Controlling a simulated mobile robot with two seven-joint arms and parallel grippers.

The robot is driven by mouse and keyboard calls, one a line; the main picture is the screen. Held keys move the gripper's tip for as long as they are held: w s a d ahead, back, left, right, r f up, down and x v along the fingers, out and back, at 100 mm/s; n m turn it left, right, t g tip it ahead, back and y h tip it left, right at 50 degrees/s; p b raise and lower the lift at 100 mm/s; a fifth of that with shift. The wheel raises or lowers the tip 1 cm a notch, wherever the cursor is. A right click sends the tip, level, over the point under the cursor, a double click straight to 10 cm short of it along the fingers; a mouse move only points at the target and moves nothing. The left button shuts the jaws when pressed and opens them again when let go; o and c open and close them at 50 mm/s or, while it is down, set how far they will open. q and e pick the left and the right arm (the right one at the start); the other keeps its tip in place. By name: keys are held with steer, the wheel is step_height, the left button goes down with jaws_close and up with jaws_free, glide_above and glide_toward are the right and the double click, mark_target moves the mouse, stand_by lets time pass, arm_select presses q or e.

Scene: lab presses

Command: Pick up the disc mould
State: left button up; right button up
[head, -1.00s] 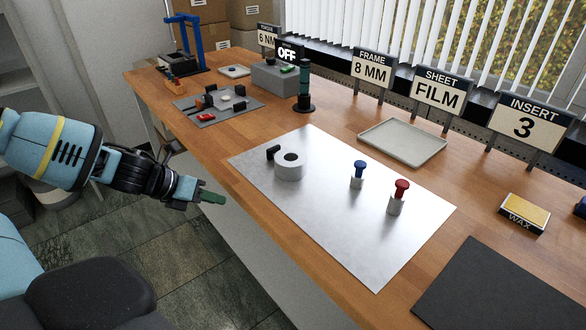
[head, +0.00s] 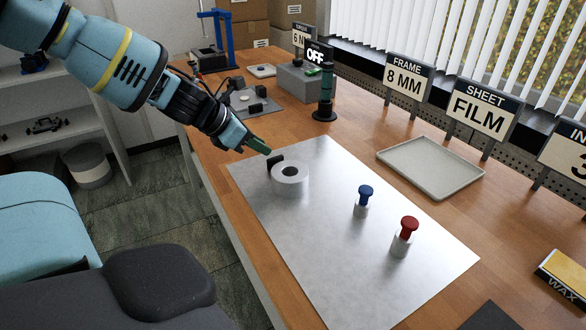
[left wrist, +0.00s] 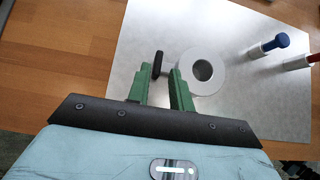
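The likely disc mould is a pale grey ring (head: 290,178) with a dark hole and a short black handle (head: 275,160) on its left side. It lies on a bright metal sheet (head: 330,255). My left gripper (head: 258,146), with green fingers, is above the sheet's far left corner, just behind and left of the handle. There the black handle (left wrist: 158,62) shows ahead of the gap, and the ring (left wrist: 203,71) is right of the right finger. My right gripper is out of view.
A blue-topped plunger (head: 363,200) and a red-topped plunger (head: 404,238) stand upright on the sheet. A shallow tray (head: 432,167) lies to the right. A dark green bottle-like post (head: 325,98) stands behind. Signs line the back edge; a wax box (head: 565,275) is at right.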

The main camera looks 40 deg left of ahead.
mark_target(280, 156)
arm_select(q)
steer(key=shift+b+x, duration=0.75)
steer(key=shift+x, duration=2.5)
steer(key=shift+w+d+f, duration=0.1)
steer(key=shift+w+f, duration=0.3)
steer(key=shift+f, duration=0.1)
steer(key=shift+r, duration=0.1)
jaws_close()
